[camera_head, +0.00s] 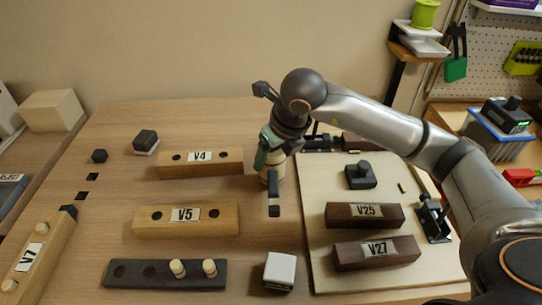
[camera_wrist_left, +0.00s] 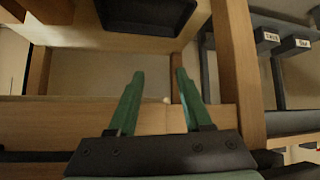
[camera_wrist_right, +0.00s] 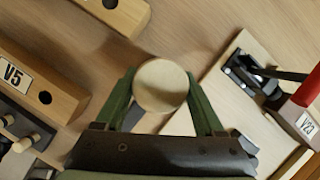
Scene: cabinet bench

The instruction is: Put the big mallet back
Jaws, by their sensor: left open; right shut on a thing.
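My right gripper (camera_head: 268,150) is over the middle of the bench, beside the left edge of the pale board (camera_head: 310,268). It is shut on a pale, round wooden piece, which I take to be the big mallet (camera_wrist_right: 160,86). In the right wrist view its round end shows between the fingers. In the head view a little pale wood shows below the fingers, and most of it is hidden. My left gripper (camera_wrist_left: 155,98) is open and empty, seen only in its own wrist view, facing wooden framing.
Blocks V4 (camera_head: 222,162) and V5 (camera_head: 220,221) with holes lie left of the gripper. A dark rack (camera_head: 145,275) with two pegs is in front. A white-topped block (camera_head: 280,271) stands at the front.

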